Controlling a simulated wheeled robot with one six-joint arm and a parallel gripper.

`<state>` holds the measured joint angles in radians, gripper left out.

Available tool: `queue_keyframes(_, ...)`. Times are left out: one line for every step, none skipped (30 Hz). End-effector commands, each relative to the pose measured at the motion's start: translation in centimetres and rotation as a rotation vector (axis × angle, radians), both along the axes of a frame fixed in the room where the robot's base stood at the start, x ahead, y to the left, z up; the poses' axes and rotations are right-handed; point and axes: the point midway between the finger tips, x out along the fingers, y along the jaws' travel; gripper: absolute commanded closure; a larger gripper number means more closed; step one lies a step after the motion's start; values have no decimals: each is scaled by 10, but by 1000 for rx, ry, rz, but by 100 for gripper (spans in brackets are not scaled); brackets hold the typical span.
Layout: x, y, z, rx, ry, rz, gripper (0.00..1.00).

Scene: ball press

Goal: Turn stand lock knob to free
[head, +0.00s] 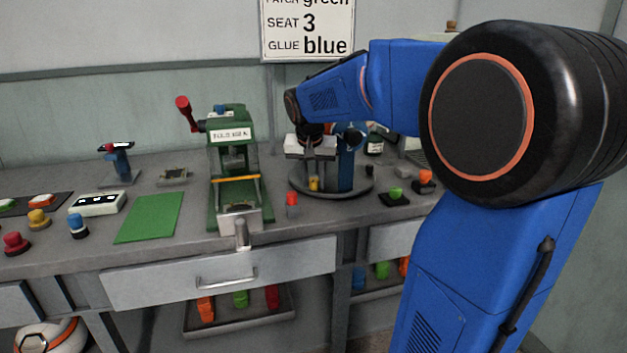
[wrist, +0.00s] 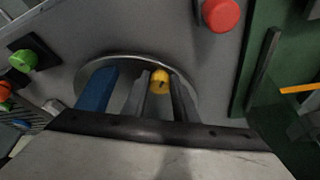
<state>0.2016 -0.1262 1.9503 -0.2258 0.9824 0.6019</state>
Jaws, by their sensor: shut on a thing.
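The stand has a round grey base (head: 352,190) and a blue upright (head: 341,173), which shows in the wrist view too (wrist: 95,90). A small yellow knob (head: 314,185) sits low at the front of the stand. In the wrist view the yellow knob (wrist: 160,78) has a dark mark on it. My gripper (wrist: 158,87) points down with its two grey fingers on either side of the knob, shut on it. The fingers hide part of the knob's sides. In the head view my arm comes in from the right and hides part of the stand's top.
A green press (head: 226,160) with a red-handled lever stands left of the stand. A red-topped peg (head: 292,199) is close by, between them. A green piece on a dark pad (head: 395,193) lies to the right. A green mat (head: 149,217) lies front left.

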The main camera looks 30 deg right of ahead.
Motion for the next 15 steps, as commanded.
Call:
queue_keyframes(0,0,0,0,-1,0,96)
queue_keyframes(0,0,0,-1,-1,0,96)
queue_keyframes(0,0,0,-1,-1,0,96)
queue_keyframes(0,0,0,0,-1,-1,96)
queue_keyframes(0,0,0,0,-1,-1,69)
queue_keyframes(0,0,0,0,-1,-1,60)
queue_keyframes(0,0,0,0,-1,-1,55)
queue_keyframes(0,0,0,0,-1,-1,55)
queue_keyframes(0,0,0,0,-1,-1,55)
queue_keyframes(0,0,0,0,-1,-1,55)
queue_keyframes(0,0,0,0,-1,-1,55)
queue_keyframes(0,0,0,0,-1,-1,55)
queue_keyframes(0,0,0,0,0,-1,55)
queue_keyframes(0,0,0,0,0,-1,55)
queue_keyframes(0,0,0,0,0,-1,55)
